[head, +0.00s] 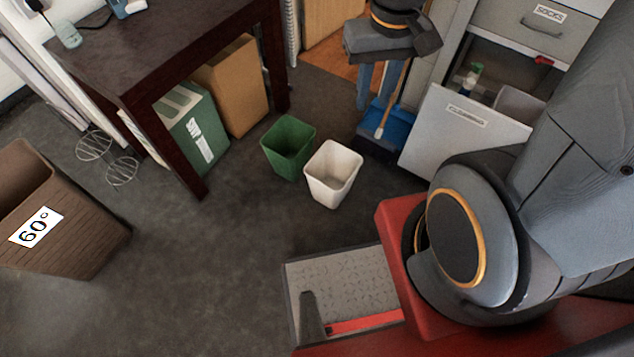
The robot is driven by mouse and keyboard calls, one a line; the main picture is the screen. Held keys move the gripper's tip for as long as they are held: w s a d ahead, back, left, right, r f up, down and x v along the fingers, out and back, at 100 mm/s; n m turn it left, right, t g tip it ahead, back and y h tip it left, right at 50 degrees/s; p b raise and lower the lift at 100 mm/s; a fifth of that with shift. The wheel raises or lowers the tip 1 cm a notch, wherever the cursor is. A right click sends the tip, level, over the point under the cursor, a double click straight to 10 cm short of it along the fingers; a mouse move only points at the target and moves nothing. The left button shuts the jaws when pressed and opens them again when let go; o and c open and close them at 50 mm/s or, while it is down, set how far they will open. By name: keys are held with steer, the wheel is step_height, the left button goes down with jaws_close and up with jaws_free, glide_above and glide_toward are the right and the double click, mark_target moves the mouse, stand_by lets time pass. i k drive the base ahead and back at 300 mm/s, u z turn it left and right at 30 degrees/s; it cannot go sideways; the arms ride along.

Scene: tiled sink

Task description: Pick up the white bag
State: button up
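A white open-topped container (333,176) stands upright on the dark floor near the middle of the head view. It looks like a small bin; no other white thing there is clearly a bag. It is empty as far as its inside shows. My gripper (379,92) is at the top, right of centre, pointing down. Its two fingers are apart, with nothing clearly held between them. It appears above and to the right of the white container in the picture, apart from it.
A green bin (288,148) stands beside the white container. A blue dustpan (378,127) and wooden-handled brush lie behind my gripper. A dark table (150,55) is at upper left, a brown basket (75,215) at left, and a "cleaning" drawer (465,130) at right. Floor at centre-left is clear.

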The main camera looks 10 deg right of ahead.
mark_target(332, 172)
steer(key=i, duration=0.45)
steer(key=k, duration=0.5)
steer(key=u, duration=2.6)
steer(key=i, duration=1.65)
steer(key=z, duration=3.05)
